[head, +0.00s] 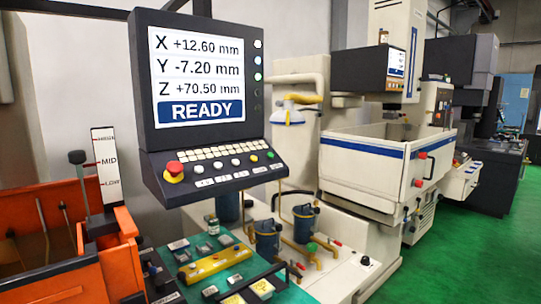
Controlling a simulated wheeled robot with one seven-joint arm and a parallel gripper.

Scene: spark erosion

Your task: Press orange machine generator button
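An orange machine (45,215) stands at the left edge, with an open-topped orange tank and dark rods in it. I cannot make out a button marked as the generator button on it. A dark control console (200,100) hangs right of it, its screen showing X, Y and Z values and READY. Its lower panel (215,165) has a red mushroom button (174,170) on a yellow base, rows of white keys, several round white buttons and a green button (270,154). Small round lights or buttons line the screen's right side. My gripper is not in view.
A level gauge (106,165) marked MID and LOW and a black-knobbed lever (80,180) rise by the orange tank. A teal tray (235,272) with a yellow bar (220,263) lies below the console. A white machine (385,160) stands behind. The green floor (470,255) at right is clear.

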